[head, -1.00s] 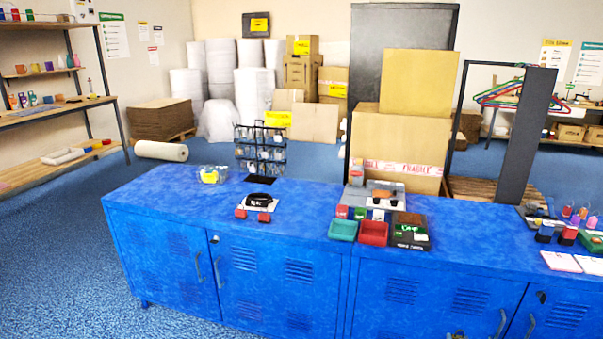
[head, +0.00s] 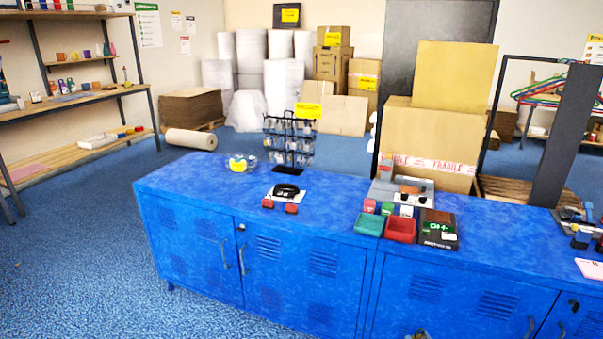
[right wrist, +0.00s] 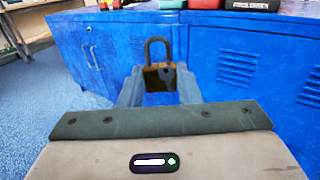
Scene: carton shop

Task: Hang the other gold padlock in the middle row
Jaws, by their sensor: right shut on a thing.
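A display rack (head: 289,142) with several rows of small hanging items stands on the blue cabinet's top, left of centre in the head view. The items on it are too small to tell apart, and I cannot make out its middle row clearly. My right gripper (right wrist: 160,88) is shut on a gold padlock (right wrist: 152,78), which shows brownish, with its dark shackle up. The padlock is in front of the cabinet doors, apart from the rack. In the head view only a small bit of it shows at the bottom edge. My left gripper is not in view.
The blue cabinet (head: 200,190) spans the front. On it are a clear bowl with a yellow label (head: 240,163), a black strap on a white card (head: 286,191), a green tray (head: 370,224) and a red tray (head: 401,230). Floor (head: 70,240) is clear at left.

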